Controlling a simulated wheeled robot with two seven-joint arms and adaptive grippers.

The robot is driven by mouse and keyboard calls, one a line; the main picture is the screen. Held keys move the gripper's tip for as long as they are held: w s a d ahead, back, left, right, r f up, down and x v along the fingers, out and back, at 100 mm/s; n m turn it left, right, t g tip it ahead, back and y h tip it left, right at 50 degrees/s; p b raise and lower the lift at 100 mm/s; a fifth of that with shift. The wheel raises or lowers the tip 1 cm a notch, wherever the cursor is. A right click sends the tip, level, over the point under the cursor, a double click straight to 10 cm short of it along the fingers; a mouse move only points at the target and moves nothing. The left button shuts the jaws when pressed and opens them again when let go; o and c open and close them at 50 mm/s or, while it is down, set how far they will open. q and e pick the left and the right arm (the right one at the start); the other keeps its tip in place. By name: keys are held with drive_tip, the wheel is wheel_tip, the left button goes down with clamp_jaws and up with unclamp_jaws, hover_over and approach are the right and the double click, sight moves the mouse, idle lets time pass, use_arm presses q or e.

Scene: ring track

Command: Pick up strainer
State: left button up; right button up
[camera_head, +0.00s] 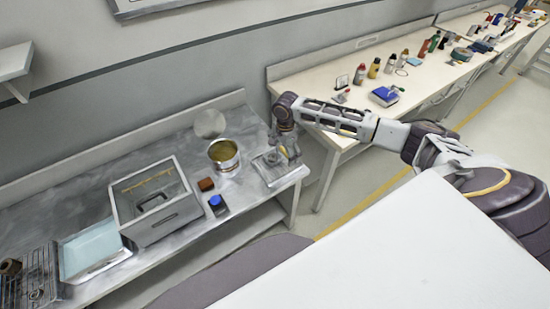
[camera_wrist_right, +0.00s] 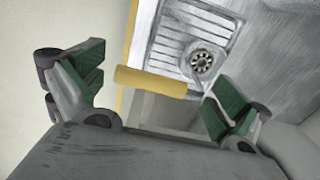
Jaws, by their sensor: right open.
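The strainer (camera_wrist_right: 202,62) appears in the right wrist view as a small round metal piece with dark holes, lying on a ribbed metal tray (camera_wrist_right: 190,28). In the head view the tray (camera_head: 270,174) is at the right end of the metal bench, and my gripper partly covers it; I cannot make out the strainer clearly there. My right gripper (camera_head: 284,148) is above this tray. In the wrist view its green-padded fingers (camera_wrist_right: 160,92) are wide apart with nothing held between them. The strainer is beyond the fingertips, nearer the right finger. My left gripper is not in view.
A brass-coloured pot (camera_head: 224,168), a brown block (camera_head: 206,184) and a blue-topped jar (camera_head: 217,203) stand left of the tray. A grey box (camera_head: 162,222), a pale blue tray (camera_head: 92,250) and a wire rack (camera_head: 35,278) are farther left. A cluttered white bench (camera_head: 340,105) is at right.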

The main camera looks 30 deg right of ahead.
drive_tip(key=c, duration=1.7)
drive_tip(key=shift+r, duration=0.1)
drive_tip(key=shift+r, duration=4.95)
drive_tip(key=shift+w, duration=0.1)
